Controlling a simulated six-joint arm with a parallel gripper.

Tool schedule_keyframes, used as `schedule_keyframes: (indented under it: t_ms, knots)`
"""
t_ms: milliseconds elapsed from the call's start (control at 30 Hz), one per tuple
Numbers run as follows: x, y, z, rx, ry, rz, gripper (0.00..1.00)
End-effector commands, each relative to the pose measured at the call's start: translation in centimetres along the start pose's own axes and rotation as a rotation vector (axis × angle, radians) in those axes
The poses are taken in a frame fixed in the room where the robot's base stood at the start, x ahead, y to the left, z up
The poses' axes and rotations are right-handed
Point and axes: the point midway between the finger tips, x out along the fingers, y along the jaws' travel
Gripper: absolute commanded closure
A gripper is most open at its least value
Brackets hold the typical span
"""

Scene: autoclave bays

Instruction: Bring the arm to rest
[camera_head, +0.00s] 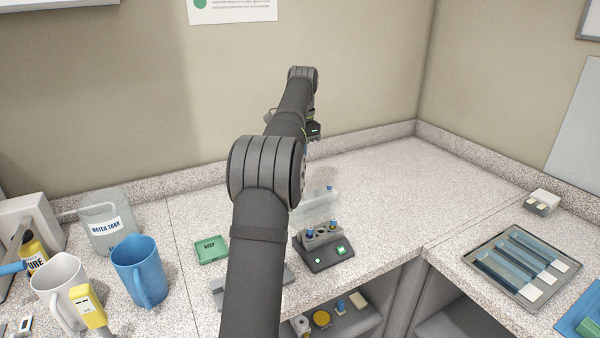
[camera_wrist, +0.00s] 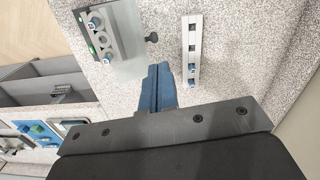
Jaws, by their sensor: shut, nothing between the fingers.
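My arm reaches out over the counter (camera_head: 385,190) in the head view, with its far end bent down. My gripper (camera_wrist: 161,72) shows in the wrist view as two blue fingers pressed together, with nothing between them. In the head view the gripper is mostly hidden behind my arm. In the wrist view the fingers are above the counter, between a dark device (camera_wrist: 98,36) and a narrow pale rack (camera_wrist: 192,50), and appear apart from both.
The dark device with green lights (camera_head: 326,252) stands near the front edge. A green tray (camera_head: 211,249), blue jug (camera_head: 140,268), white jug (camera_head: 57,285) and water tank (camera_head: 108,222) are left. A tray of pouches (camera_head: 482,257) lies right.

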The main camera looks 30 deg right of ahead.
Motion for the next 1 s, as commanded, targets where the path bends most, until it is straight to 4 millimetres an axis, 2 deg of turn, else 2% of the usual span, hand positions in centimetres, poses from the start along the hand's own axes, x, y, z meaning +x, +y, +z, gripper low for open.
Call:
schedule_keyframes:
  t_ms: [200, 633, 867, 1000]
  knots:
    - [-2.3, 0.0, 0.0, 0.0, 0.001, -0.001, 1.0]
    - [-2.7, 0.0, 0.0, 0.0, 0.0, 0.0, 1.0]
    - [-1.6, 0.0, 0.0, 0.0, -0.001, 0.001, 1.0]
    - [0.4, 0.1, 0.1, 0.0, -0.003, 0.003, 1.0]
